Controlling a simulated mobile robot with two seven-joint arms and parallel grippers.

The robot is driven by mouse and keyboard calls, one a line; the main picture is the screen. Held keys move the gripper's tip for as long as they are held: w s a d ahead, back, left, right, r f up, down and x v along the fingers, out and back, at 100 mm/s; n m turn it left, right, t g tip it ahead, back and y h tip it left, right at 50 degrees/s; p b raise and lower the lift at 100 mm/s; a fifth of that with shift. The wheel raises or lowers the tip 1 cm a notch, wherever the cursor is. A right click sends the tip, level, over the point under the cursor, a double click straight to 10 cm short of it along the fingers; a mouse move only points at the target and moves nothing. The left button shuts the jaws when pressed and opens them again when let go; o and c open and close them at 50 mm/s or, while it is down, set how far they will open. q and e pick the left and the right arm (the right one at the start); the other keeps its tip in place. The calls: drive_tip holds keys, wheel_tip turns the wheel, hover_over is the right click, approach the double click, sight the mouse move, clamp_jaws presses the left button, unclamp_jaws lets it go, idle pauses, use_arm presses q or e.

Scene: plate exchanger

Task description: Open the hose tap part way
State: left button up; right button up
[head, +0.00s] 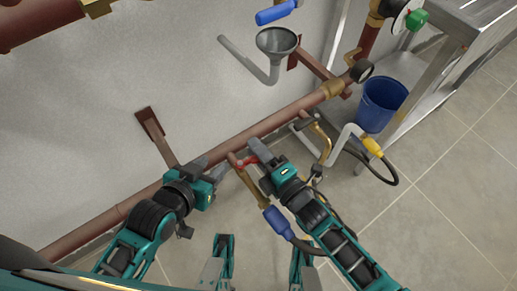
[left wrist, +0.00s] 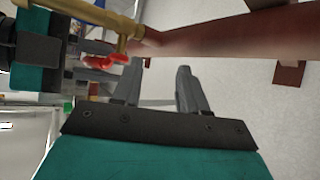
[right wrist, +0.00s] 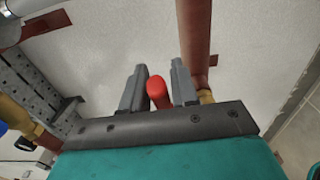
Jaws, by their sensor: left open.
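The hose tap is a brass tap on the brown pipe, with a red lever (head: 248,161) and a brass spout (head: 246,184) running down to a blue hose connector (head: 278,220). My right gripper (head: 257,155) is at the lever. In the right wrist view the lever's rounded red end (right wrist: 158,92) stands between the two fingers; whether they press on it is not clear. My left gripper (head: 211,167) is open and empty, just left of the tap beside the pipe. The left wrist view shows the red lever (left wrist: 118,61) beyond its fingers (left wrist: 160,85).
A brown pipe (head: 285,113) runs along the wall. A second brass tap (head: 325,150) with a yellow hose connector (head: 373,146) is to the right. A grey funnel (head: 277,42) hangs above. The tiled floor (head: 440,210) at right is clear.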

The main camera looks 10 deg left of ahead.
drive_tip(key=shift+o, duration=1.1)
use_arm(q)
drive_tip(key=shift+a, duration=0.1)
use_arm(e)
drive_tip(key=shift+d, duration=0.15)
use_arm(q)
drive_tip(key=shift+r+p, duration=0.9)
drive_tip(key=shift+p, duration=0.05)
use_arm(e)
drive_tip(key=v, duration=1.2)
drive_tip(key=shift+s+d, duration=0.15)
drive_tip(key=shift+s, duration=0.15)
